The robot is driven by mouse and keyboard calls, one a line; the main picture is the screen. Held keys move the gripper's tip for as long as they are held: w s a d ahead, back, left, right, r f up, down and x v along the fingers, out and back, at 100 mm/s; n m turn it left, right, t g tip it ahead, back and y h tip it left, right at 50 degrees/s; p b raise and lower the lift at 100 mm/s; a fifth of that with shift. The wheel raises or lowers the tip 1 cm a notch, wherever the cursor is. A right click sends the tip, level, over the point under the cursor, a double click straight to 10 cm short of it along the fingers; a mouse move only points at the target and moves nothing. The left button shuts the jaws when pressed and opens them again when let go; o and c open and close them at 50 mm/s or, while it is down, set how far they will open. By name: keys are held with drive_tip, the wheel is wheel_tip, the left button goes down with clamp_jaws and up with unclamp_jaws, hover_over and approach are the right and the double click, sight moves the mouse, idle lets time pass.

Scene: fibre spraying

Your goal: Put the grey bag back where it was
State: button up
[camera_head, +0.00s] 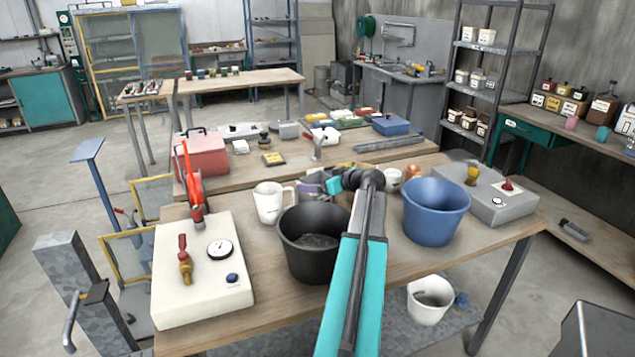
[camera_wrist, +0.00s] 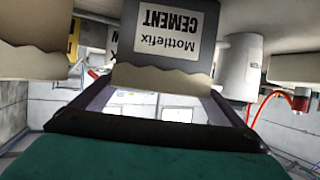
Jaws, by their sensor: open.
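In the wrist view a bag (camera_wrist: 150,72) with a grey panel and a pale label reading "Mottlefix CEMENT", upside down in the picture, is straight ahead of my gripper (camera_wrist: 160,95). Its wavy edge reaches the space between my two fingers. The fingers are spread apart, and I see no firm contact with the bag.
A black bucket (camera_head: 312,255) and a white jug (camera_head: 270,203) stand left of my arm, a blue bucket (camera_head: 435,215) right. A cream box with a gauge (camera_head: 205,280) fills the table's left end. In the wrist view another tan bag (camera_wrist: 30,55) is close at left.

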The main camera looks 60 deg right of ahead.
drive_tip(key=shift+r, duration=0.15)
drive_tip(key=b+v, duration=0.2)
drive_tip(key=v, duration=1)
drive_tip(key=shift+b, duration=0.3)
